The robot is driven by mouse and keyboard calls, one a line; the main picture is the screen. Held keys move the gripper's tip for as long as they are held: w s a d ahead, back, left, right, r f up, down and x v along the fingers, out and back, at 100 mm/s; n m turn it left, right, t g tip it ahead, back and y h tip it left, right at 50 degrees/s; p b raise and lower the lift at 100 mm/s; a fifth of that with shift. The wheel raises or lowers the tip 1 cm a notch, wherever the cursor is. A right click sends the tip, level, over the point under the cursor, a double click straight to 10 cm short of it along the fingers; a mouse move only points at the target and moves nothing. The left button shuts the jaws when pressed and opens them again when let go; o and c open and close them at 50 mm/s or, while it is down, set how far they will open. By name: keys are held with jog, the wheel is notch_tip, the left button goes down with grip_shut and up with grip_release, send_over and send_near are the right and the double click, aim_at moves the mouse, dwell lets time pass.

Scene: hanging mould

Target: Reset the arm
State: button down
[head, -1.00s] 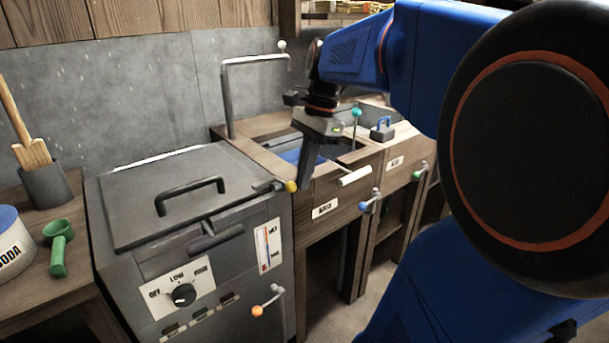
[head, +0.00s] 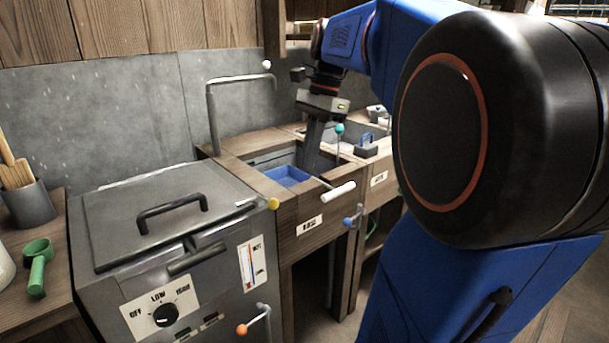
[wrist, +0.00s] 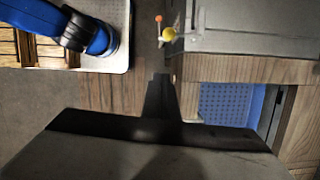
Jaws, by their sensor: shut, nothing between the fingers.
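My gripper (head: 309,168) points down with its fingers together and nothing between them. In the head view it appears in front of the right part of a wooden-framed basin (head: 240,152). A blue perforated tray (head: 287,176) lies inside that basin, left of the fingers. I cannot tell the exact height of the fingertips above the wood.
A grey lidded vat (head: 160,215) with a dial stands left of the basin. A bent grey pipe (head: 212,115) rises behind it. A green scoop (head: 38,267) lies far left.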

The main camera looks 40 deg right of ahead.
jog(key=shift+d+r, duration=0.15)
jog(key=shift+r, duration=0.5)
jog(key=s+a+f+n+t+h, duration=0.1)
jog(key=s+a+f+n, duration=0.3)
jog(key=f+n, duration=0.2)
jog(key=s+a+f+n+t+h, duration=0.1)
jog(key=s+a+f+n, duration=0.3)
jog(key=f, duration=0.4)
jog(key=s+a+f+n+t, duration=0.2)
jog(key=s+a+f+n, duration=0.2)
jog(key=a+f+n, duration=0.2)
jog(key=shift+s+a+f+n+t+h, duration=0.2)
jog(key=shift+f+n+t+h, duration=0.15)
jog(key=shift+n, duration=1.05)
